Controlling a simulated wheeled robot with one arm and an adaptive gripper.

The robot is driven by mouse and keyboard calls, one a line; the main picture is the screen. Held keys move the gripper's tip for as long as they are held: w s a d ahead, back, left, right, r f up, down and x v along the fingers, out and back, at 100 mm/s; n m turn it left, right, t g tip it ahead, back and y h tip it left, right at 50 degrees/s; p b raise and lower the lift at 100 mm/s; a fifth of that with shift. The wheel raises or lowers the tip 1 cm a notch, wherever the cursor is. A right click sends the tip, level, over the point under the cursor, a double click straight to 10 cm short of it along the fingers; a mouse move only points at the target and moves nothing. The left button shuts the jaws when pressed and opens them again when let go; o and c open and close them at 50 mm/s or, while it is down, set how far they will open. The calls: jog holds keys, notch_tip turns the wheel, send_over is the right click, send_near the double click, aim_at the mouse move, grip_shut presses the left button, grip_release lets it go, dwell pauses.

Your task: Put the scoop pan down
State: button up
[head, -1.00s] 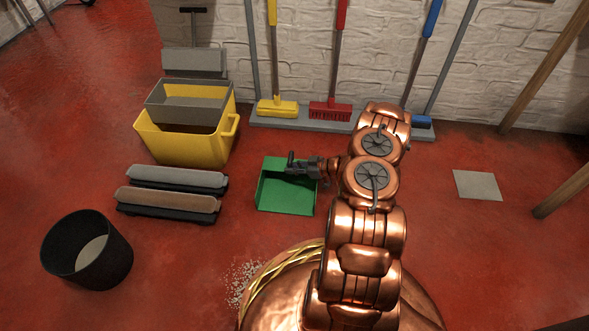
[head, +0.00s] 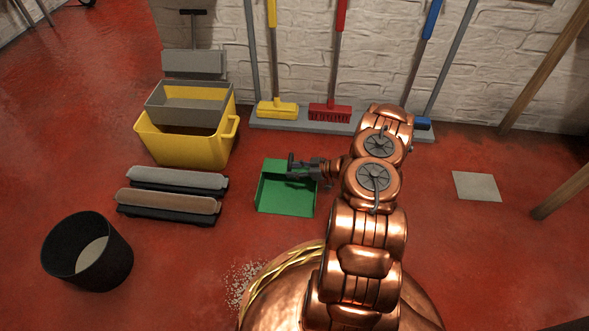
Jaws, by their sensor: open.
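The scoop pan is a green, flat-bottomed pan (head: 286,198) in the middle of the head view. It appears to rest on the red floor, with its open side towards me. My gripper (head: 292,167) is open over the pan's back right part, coming in from the right. Its dark fingers cover part of the pan's back edge. I cannot tell whether the fingers touch the pan, and I see no handle clearly.
A yellow bucket (head: 187,150) with a grey tray stands behind left. Two long brush heads (head: 168,203) lie left of the pan. A black bin (head: 86,250) stands front left. Pale debris (head: 241,281) lies near my base. Brooms stand on a grey rack (head: 280,123) behind. Floor at right is mostly clear.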

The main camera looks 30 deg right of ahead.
jog(key=p+v, duration=0.4)
jog(key=v, duration=0.7)
jog(key=w+d+r+m+h, duration=0.1)
jog(key=w+d+r+h, duration=0.25)
jog(key=w+r, duration=0.35)
jog(key=w+d+r+m+h, duration=0.1)
jog(key=w+d+r+h, duration=0.1)
jog(key=w+r+h, duration=0.4)
jog(key=a+r+m+g+h, duration=0.1)
jog(key=a+r+g, duration=0.1)
jog(key=r, duration=0.5)
jog(key=a+r+m+g+h, duration=0.1)
jog(key=a+r+m, duration=0.15)
jog(key=r, duration=0.55)
jog(key=s+a+r+g+y, duration=0.1)
jog(key=s+a+r+g, duration=0.2)
jog(key=s+a, duration=0.7)
jog(key=s+a+r+m+g+y, duration=0.1)
jog(key=s+a+r+g, duration=0.3)
jog(key=s+a, duration=0.7)
jog(key=s+a+r+m+g+y, duration=0.1)
jog(key=s+a+r+g, duration=0.2)
jog(key=s+a, duration=0.7)
jog(key=s+r, duration=0.1)
jog(key=s, duration=0.9)
jog(key=shift+s+a+r+g, duration=0.15)
jog(key=shift+s+g, duration=0.05)
jog(key=shift+g, duration=0.1)
